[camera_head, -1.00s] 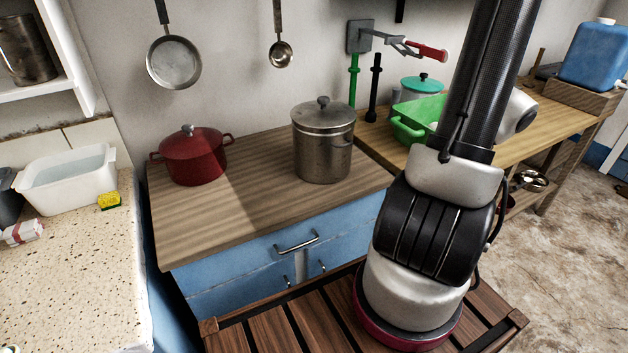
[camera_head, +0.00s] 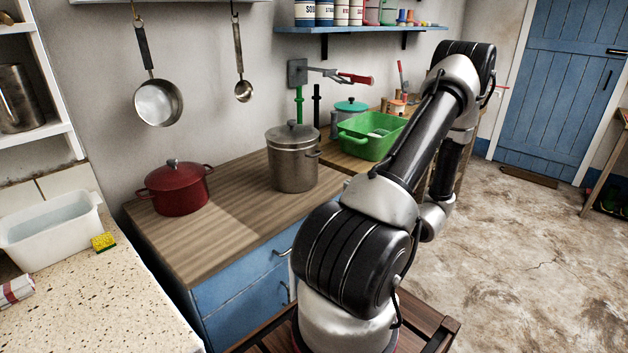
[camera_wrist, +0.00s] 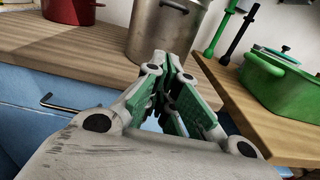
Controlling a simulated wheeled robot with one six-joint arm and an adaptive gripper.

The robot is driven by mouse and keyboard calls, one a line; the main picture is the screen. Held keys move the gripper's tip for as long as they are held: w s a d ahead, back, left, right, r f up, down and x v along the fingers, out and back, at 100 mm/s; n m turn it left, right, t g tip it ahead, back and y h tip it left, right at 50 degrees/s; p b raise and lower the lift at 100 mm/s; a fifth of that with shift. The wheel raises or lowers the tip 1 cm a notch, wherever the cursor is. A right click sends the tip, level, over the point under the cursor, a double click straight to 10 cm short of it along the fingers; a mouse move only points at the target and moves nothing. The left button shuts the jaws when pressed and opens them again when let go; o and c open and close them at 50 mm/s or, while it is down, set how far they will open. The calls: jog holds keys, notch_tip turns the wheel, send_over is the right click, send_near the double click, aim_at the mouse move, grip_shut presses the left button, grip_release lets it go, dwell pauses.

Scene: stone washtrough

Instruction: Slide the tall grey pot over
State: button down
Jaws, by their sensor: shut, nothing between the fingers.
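The tall grey pot (camera_head: 293,164) stands upright with its lid on, on the wooden top of the blue cabinet, near its right side. In the wrist view the pot (camera_wrist: 160,32) is cut off by the top edge. My gripper (camera_wrist: 167,62) is shut and empty. Its tips overlap the pot's lower part in the wrist view, and I cannot tell whether they touch it. In the head view my gripper is hidden behind my arm.
A red lidded pot (camera_head: 178,188) stands left of the grey pot. A green basin (camera_head: 372,138) sits on the bench to the right. A pan (camera_head: 158,102) and a ladle (camera_head: 243,90) hang above. The wooden counter (camera_head: 222,222) is clear at the front.

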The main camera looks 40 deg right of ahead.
aim_at(311, 171)
jog(key=w, duration=1.4)
jog(key=shift+a+r, duration=0.15)
jog(key=shift+a, duration=0.2)
jog(key=shift+w, duration=0.1)
jog(key=w, duration=1.2)
jog(key=w+a, duration=0.1)
jog(key=w, duration=0.5)
jog(key=shift+w, duration=0.1)
jog(key=shift+a, duration=0.1)
jog(key=shift+s, duration=0.3)
jog(key=s, duration=1.3)
jog(key=shift+s+d, duration=0.2)
jog(key=shift+d, duration=0.2)
